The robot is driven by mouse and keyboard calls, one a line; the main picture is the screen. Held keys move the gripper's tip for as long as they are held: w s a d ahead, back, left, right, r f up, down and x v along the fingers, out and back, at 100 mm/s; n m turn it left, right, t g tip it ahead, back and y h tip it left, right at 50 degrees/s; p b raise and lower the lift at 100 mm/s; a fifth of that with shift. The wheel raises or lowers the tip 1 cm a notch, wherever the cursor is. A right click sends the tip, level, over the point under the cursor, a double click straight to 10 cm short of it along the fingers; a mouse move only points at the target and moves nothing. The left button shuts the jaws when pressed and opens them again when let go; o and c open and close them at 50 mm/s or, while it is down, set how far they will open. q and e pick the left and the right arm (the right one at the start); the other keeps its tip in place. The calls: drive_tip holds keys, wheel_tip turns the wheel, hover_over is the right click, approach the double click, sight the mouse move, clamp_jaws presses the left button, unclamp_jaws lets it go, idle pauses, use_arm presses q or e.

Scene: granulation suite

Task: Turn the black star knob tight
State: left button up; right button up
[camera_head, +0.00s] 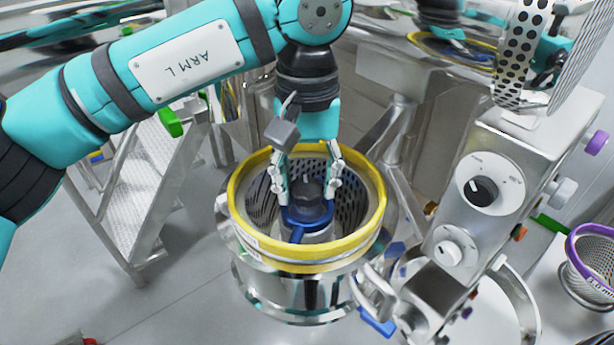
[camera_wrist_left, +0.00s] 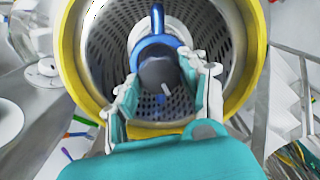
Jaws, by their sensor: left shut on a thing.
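The black star knob (camera_head: 307,188) sits on top of a blue ring-shaped part (camera_head: 306,217) inside a perforated metal basket with a yellow rim (camera_head: 264,247). My left gripper (camera_head: 308,198) reaches down into the basket from above, its two fingers on either side of the knob and closed on it. In the left wrist view the dark knob (camera_wrist_left: 160,74) lies between the fingers (camera_wrist_left: 163,90), with the blue part (camera_wrist_left: 157,42) behind it. The knob's sides are partly hidden by the fingers. My right gripper is not in view.
A metal control column with a black rotary switch (camera_head: 481,191) stands to the right of the basket. A purple-rimmed basket (camera_head: 594,254) is at the far right. Metal steps (camera_head: 135,195) stand at the left. The floor (camera_head: 180,295) at front left is mostly clear.

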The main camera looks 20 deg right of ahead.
sight(307, 187)
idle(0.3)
use_arm(q)
drive_tip(key=o, duration=1.2)
drive_tip(key=shift+r, duration=0.15)
wheel_tip(307, 187, up, 12)
drive_tip(key=shift+f, duration=0.1)
drive_tip(key=shift+s+f, duration=0.1)
